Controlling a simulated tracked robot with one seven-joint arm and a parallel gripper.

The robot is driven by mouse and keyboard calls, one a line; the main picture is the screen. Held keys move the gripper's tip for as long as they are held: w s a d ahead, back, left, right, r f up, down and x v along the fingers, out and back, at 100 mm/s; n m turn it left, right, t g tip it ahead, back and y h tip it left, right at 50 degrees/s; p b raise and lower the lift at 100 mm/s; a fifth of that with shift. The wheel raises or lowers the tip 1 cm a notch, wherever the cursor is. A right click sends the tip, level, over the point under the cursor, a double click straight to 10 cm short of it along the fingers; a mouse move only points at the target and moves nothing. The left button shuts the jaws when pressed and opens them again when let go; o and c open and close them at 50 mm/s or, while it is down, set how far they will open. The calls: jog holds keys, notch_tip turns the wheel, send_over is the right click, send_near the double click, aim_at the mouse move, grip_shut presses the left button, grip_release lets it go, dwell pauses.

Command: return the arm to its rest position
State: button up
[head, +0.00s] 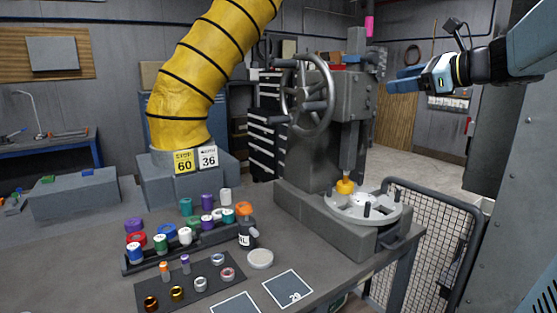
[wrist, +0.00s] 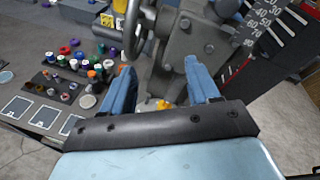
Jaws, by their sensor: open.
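My gripper (head: 406,82) is at the upper right in the head view, raised above the bench and to the right of the grey press (head: 352,98). Its blue fingers point left. In the wrist view my gripper (wrist: 160,84) has its two blue fingers spread wide apart, open, with nothing between them. The press (wrist: 185,45) and its yellow tip (wrist: 163,104) show beyond the fingers, well apart from them. My arm comes in from the right edge of the head view.
The bench (head: 95,262) holds a rack of coloured bottles (head: 185,240), a dark mat with small rings (head: 190,286), a white disc (head: 260,259) and a round press plate (head: 385,208). A yellow hose (head: 205,75) rises at the left. A mesh guard (head: 440,240) stands right of the bench.

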jog(key=s+a+f+n+g+h, duration=0.3)
jog(key=s+a+f+n, duration=0.2)
jog(key=s+f+n, duration=0.25)
jog(key=s+a+f+n+g+h, duration=0.25)
jog(key=s+a+f+n, duration=0.25)
jog(key=s+f+n, duration=0.3)
jog(key=s+d+f+n+h, duration=0.2)
jog(key=s+f+n+h, duration=0.2)
jog(key=s+f+n, duration=0.2)
jog(key=shift+s+d+f+n+g, duration=0.2)
jog(key=shift+f+n+g, duration=0.3)
jog(key=shift+n, duration=0.35)
jog(key=shift+c, duration=0.6)
